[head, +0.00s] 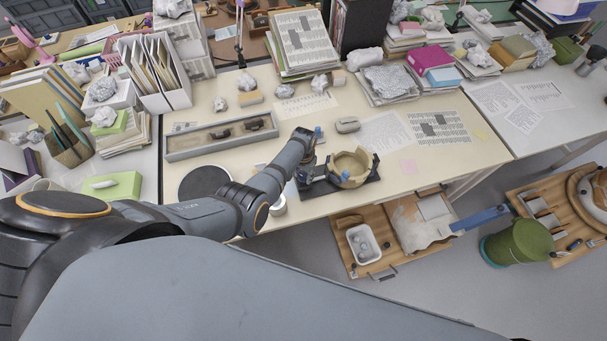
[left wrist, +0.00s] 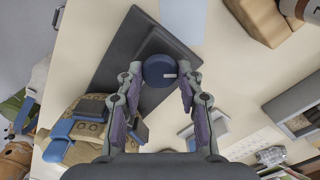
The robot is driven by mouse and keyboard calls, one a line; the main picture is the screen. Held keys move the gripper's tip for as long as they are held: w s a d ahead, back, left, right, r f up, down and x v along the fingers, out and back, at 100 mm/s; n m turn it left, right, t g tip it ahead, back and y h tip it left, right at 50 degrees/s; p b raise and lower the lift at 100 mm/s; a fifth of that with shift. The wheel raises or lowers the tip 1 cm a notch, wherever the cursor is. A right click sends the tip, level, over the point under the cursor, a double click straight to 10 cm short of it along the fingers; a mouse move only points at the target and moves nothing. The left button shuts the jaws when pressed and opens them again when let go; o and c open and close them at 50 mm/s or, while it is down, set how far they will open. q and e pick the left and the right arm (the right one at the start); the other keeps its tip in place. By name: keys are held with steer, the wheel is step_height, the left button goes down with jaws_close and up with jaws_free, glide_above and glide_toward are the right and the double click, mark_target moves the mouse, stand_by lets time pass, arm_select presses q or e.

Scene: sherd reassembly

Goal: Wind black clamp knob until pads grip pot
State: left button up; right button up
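The tan pot (head: 352,166) with an uneven, broken rim sits in a black clamp (head: 316,187) near the table's front edge. In the left wrist view, the pot (left wrist: 92,106) is at lower left with blue clamp parts (left wrist: 62,129) beside it. The dark round clamp knob (left wrist: 158,70) has a pale mark on its top. My left gripper (left wrist: 161,76) points down with a finger on each side of the knob; I cannot tell whether both touch it. In the head view, my left gripper (head: 304,172) is beside the pot. My right gripper is not in view.
A long grey tray (head: 222,137) with dark pieces lies behind my left arm. A grey mouse (head: 347,125) and printed sheets (head: 438,128) lie behind and right of the pot. Files and books crowd the back.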

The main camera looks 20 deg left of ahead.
mark_target(303, 177)
arm_select(q)
steer(key=o, duration=0.4)
step_height(303, 177, up, 12)
stand_by(0.5)
stand_by(0.4)
